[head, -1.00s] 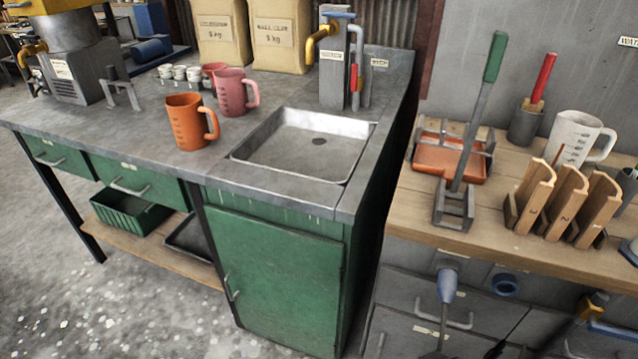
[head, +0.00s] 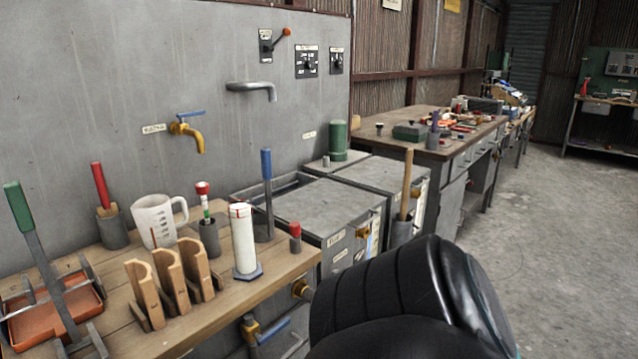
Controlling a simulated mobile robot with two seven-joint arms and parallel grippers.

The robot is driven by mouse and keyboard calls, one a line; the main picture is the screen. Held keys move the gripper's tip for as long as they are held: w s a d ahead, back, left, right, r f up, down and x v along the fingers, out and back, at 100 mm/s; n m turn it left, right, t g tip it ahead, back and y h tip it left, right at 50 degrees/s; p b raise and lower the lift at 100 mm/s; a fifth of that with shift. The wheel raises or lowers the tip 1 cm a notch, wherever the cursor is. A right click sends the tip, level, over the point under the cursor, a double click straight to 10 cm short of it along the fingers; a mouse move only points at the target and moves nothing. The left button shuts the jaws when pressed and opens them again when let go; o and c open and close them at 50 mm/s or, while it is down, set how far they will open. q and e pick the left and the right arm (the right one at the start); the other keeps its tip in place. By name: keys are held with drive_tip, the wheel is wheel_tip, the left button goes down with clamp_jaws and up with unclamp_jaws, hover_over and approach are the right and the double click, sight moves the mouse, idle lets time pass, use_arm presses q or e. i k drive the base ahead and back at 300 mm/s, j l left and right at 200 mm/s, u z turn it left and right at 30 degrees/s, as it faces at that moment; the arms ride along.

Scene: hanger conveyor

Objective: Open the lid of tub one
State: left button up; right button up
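Two grey box-shaped tubs stand side by side against the wall in the head view. The nearer tub (head: 318,232) has a flat grey lid (head: 318,207), with a dark gap along its back left edge. The farther tub (head: 414,200) has a flat grey top (head: 378,176) that looks shut. Small labels on their fronts are too small to read, so I cannot tell which is tub one. A black ribbed part of my own arm covers the lower right and hides the lower fronts. Neither gripper shows.
A wooden bench (head: 215,309) at left carries a white jug (head: 154,222), wooden holders and a white cylinder (head: 243,238). A blue-handled lever (head: 267,190) stands beside the nearer tub. A green cylinder (head: 338,140) stands behind. Open floor (head: 560,240) lies at right.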

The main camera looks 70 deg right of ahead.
sight(381, 173)
drive_tip(key=z, duration=2.85)
drive_tip(key=i+l+u, duration=0.1)
drive_tip(key=u, duration=0.25)
drive_tip(key=l+u, duration=0.15)
drive_tip(key=u, duration=0.2)
drive_tip(key=i+l+u, duration=0.1)
drive_tip(key=u, duration=0.3)
drive_tip(key=l+u, duration=0.5)
drive_tip(key=l, duration=0.45)
drive_tip(key=l+u, duration=0.15)
drive_tip(key=l, duration=0.8)
drive_tip(key=i, duration=0.05)
